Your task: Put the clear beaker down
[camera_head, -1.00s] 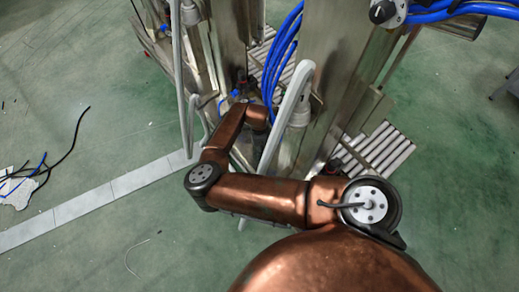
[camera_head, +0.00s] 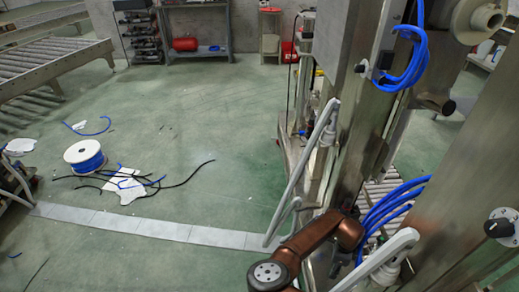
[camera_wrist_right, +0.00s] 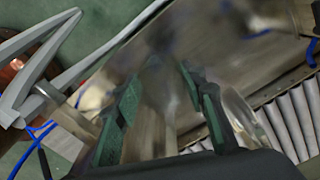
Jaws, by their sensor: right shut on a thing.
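In the right wrist view my right gripper (camera_wrist_right: 160,78) shows two green-padded fingers set apart around a clear, see-through thing (camera_wrist_right: 155,118), which looks like the clear beaker. Its outline is blurred, so its rim and base cannot be made out. The gripper is shut on it. In the head view a copper arm of mine (camera_head: 305,250) reaches in from the bottom, among the steel posts; no gripper or beaker can be made out there. My left gripper is not in view.
Grey bent tubes (camera_head: 312,150), steel posts (camera_head: 345,120) and blue cables (camera_head: 385,215) crowd around the arm. Metal rollers (camera_wrist_right: 290,125) lie at the right of the wrist view. A cable spool (camera_head: 84,152) and loose cables lie on the green floor at the left.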

